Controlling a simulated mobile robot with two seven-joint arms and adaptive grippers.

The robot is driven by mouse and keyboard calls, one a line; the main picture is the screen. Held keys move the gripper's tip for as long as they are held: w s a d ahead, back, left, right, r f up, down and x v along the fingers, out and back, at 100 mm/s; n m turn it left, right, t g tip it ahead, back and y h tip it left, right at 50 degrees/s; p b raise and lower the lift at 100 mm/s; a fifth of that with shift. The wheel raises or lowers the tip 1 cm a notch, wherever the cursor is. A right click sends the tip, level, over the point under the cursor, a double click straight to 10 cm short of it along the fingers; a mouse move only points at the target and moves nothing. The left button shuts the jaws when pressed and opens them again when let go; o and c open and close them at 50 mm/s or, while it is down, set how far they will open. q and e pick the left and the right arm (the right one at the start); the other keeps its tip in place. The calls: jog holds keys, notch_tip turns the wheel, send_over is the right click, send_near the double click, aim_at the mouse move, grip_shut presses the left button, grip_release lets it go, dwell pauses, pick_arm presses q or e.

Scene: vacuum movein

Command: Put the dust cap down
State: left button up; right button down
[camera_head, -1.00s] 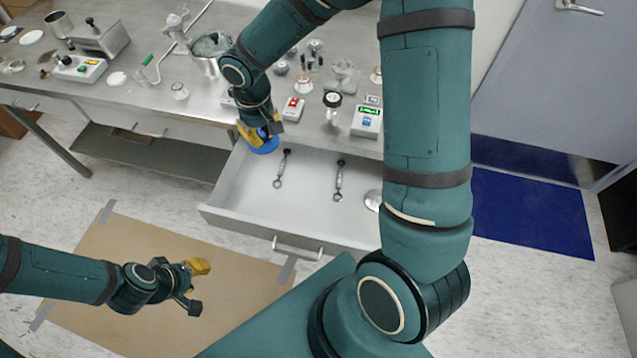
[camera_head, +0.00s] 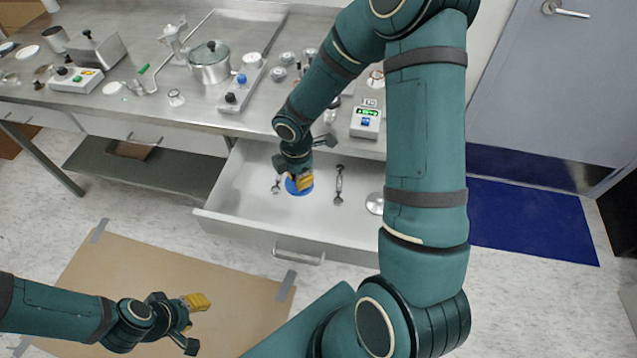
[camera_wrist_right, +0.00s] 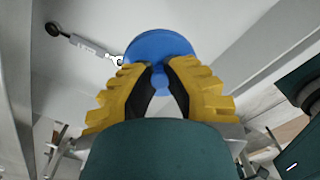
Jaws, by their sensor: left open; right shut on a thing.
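The dust cap is a blue disc (camera_head: 299,186) at the open drawer, beneath my right gripper (camera_head: 302,180). In the right wrist view the blue cap (camera_wrist_right: 160,50) sits at the tips of the yellow fingers (camera_wrist_right: 160,85), which are shut on its small central knob. Whether the cap touches the drawer floor I cannot tell. The open drawer (camera_head: 240,205) is white and holds two wrench-like tools (camera_head: 339,185) and a round metal disc (camera_head: 375,203). My left gripper (camera_head: 193,322) is open and empty above the brown floor mat.
The steel bench (camera_head: 150,110) behind the drawer carries a pot (camera_head: 210,62), a switch box (camera_head: 76,80), a meter with a green display (camera_head: 365,123) and other small items. My right arm hides part of the bench. The drawer's front left area is clear.

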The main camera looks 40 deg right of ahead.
aim_at(302, 205)
notch_tip(302, 205, down, 10)
jog(key=b, duration=0.3)
jog(key=shift+f, duration=0.1)
jog(key=shift+f, duration=0.1)
jog(key=c, duration=1.1)
grip_release()
jog(key=shift+o, duration=0.2)
notch_tip(302, 205, up, 12)
jog(key=p, duration=0.4)
jog(key=shift+r, duration=0.2)
